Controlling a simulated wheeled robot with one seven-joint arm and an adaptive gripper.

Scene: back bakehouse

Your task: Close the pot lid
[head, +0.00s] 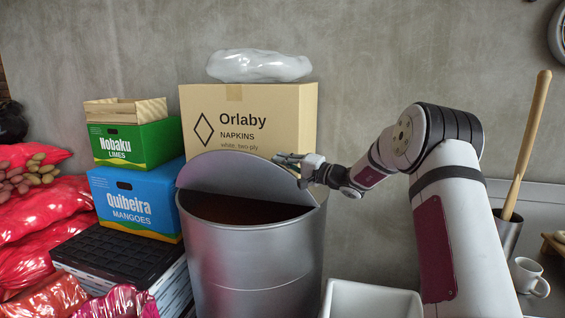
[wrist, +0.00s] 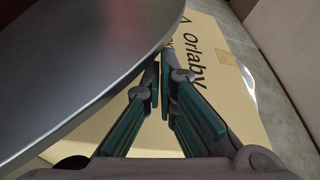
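The pot (head: 250,258) is a large grey metal drum in the middle of the head view, with a dark interior. Its round grey lid (head: 235,172) stands raised at the back of the rim, leaving the front of the mouth uncovered. In the wrist view the lid (wrist: 75,75) fills the upper left. My gripper (head: 282,158) is at the lid's upper right edge. In the wrist view my gripper's fingertips (wrist: 160,88) are drawn close together with only a narrow gap, and nothing shows between them. The lid's edge passes beside the left finger; I cannot tell whether they touch.
Lime (head: 135,142) and mango (head: 135,200) boxes stand to the left. A white bin (head: 372,299) is at front right, and a mug (head: 528,277) farther right.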

